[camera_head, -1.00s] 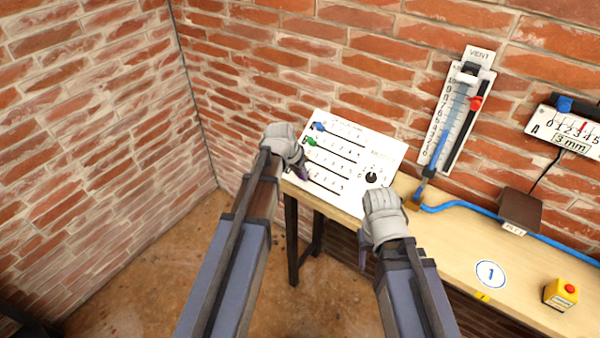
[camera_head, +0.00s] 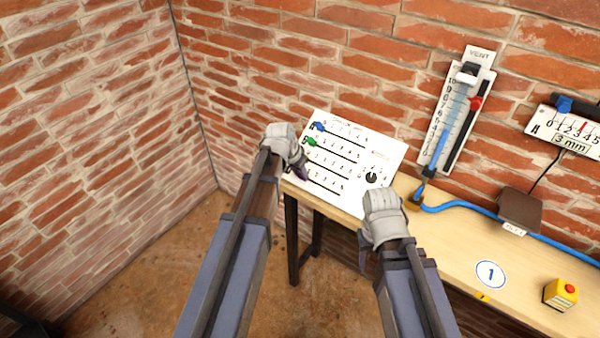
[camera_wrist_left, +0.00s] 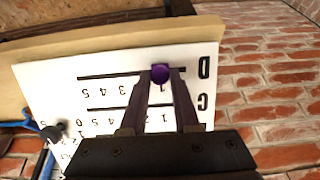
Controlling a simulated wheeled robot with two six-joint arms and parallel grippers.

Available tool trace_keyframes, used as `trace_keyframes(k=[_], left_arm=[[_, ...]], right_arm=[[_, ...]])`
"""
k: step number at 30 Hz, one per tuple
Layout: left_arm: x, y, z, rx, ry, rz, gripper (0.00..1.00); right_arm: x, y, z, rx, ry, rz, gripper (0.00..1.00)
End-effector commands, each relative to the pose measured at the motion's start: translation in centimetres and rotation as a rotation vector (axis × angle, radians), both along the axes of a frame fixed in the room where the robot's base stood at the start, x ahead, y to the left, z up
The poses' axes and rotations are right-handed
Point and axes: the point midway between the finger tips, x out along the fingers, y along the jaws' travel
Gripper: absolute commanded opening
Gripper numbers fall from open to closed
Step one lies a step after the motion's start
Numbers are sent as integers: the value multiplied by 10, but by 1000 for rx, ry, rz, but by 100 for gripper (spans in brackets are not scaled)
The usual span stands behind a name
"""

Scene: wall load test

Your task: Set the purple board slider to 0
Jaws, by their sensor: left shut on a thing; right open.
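The white slider board (camera_head: 375,150) leans at the back left of the bench, with several slotted rows and printed numerals. My left gripper (camera_head: 303,174) is at the lowest row, at the board's left edge. In the left wrist view my left gripper (camera_wrist_left: 161,76) is shut on the purple slider knob (camera_wrist_left: 161,72), in the row marked D. A numeral 1 shows just below the knob, between the fingers. The fingers hide nearby numerals, so the exact reading is unclear. My right gripper (camera_head: 364,262) is open, in front of the board and the bench edge; its fingers are partly hidden.
A blue knob (camera_head: 319,126) and a green knob (camera_head: 311,142) sit in upper rows. A black dial (camera_head: 371,177) is at the board's right. The wooden bench (camera_head: 450,235) holds a blue hose (camera_head: 460,208) and a yellow button box (camera_head: 561,294). A vent gauge (camera_head: 457,115) hangs on the brick wall.

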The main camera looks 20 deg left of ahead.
Motion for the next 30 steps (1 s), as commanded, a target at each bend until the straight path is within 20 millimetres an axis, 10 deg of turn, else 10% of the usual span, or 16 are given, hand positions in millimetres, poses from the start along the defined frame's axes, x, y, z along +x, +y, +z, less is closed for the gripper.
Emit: trace_keyframes(k=[18,19,30], left_arm=[[13,36,0,3,-1,2,0],[13,36,0,4,-2,2,33],[12,35,0,2,-1,1,60]], right_arm=[[0,0,0,0,0,0,50],[0,0,0,0,0,0,50],[0,0,0,0,0,0,50]])
